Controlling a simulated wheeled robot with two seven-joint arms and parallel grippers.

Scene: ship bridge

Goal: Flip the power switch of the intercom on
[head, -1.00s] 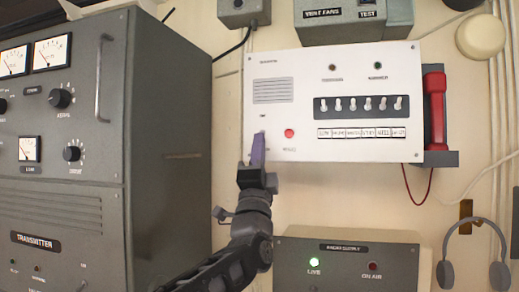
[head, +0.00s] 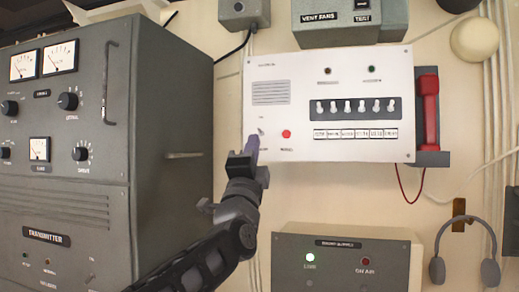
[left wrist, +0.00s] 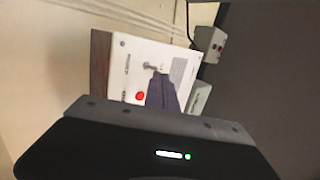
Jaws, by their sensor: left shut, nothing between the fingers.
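The intercom (head: 300,72) is a white wall panel with a red handset (head: 431,110) on its right side. Its power switch (head: 261,131) is a small lever at the lower left of the panel, left of a red button (head: 286,134). My right gripper is not in view.
A grey transmitter cabinet (head: 165,120) stands close on the left of my left arm. A headset (head: 463,250) hangs at the right. A vent fans box (head: 340,33) is above.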

